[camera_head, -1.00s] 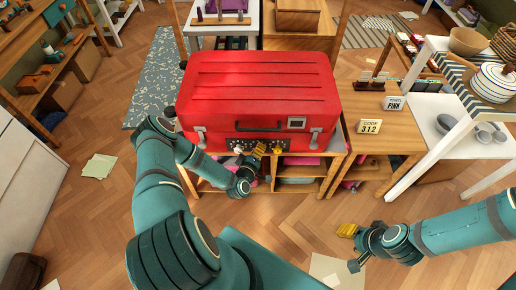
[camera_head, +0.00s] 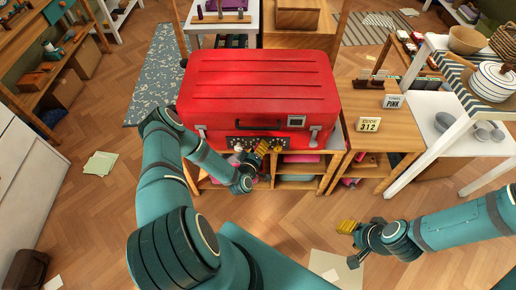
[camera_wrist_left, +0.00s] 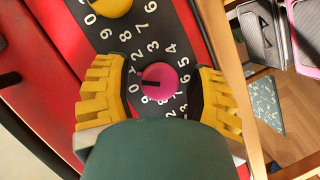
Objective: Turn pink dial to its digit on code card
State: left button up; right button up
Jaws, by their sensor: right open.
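The red suitcase (camera_head: 258,85) stands closed on a wooden shelf unit, with a black dial panel (camera_head: 250,143) on its front. In the left wrist view the pink dial (camera_wrist_left: 163,83) sits on the panel in a ring of white digits. Its black mark points left, near the 0; the exact digit is unclear. My left gripper (camera_wrist_left: 160,98) is open, one yellow finger each side of the dial, with gaps visible. It also shows at the panel in the head view (camera_head: 269,149). The code card (camera_head: 368,125) reads 312. My right gripper (camera_head: 347,227) is open and empty above the floor.
A yellow dial (camera_wrist_left: 108,5) is next to the pink one. A card reading TOWEL PINK (camera_head: 394,102) stands on the wooden side table (camera_head: 375,143) at the right. A white table (camera_head: 462,130) with bowls is further right. The floor in front is mostly clear.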

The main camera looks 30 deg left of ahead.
dwell(0.3)
pick_arm(q)
jog(key=v, duration=1.2)
